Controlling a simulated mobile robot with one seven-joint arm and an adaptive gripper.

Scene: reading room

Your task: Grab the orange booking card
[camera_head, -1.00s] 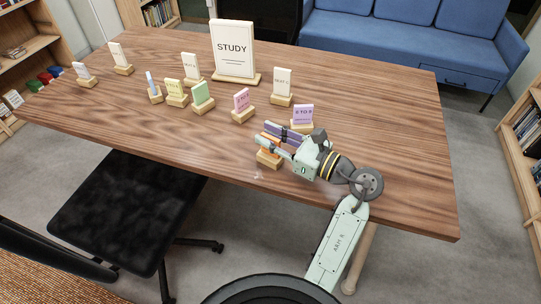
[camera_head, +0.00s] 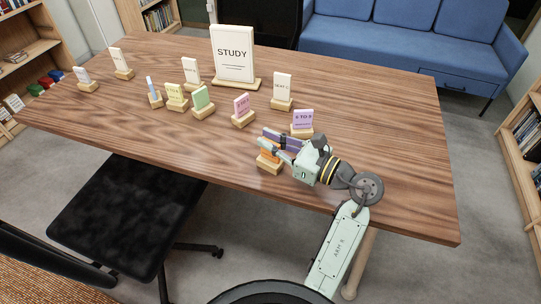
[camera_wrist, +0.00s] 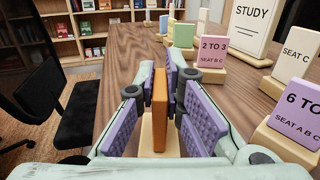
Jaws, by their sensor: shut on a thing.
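The orange booking card (camera_wrist: 159,108) stands upright in a pale wooden base (camera_wrist: 146,139) between my gripper's purple finger pads in the wrist view. I see it edge-on, so its print is hidden. My gripper (camera_head: 271,145) is shut on the card near the table's front edge in the head view. There the card (camera_head: 268,150) is mostly covered by the fingers. Its base (camera_head: 269,167) shows below them, and I cannot tell whether it is clear of the tabletop.
A purple card (camera_head: 303,118) stands just behind my gripper, and a pink card (camera_head: 241,105) stands farther left. Green, yellow and white cards stand beyond. A large STUDY sign (camera_head: 233,52) is at the back of the wooden table (camera_head: 380,120). A black chair (camera_head: 125,215) is in front.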

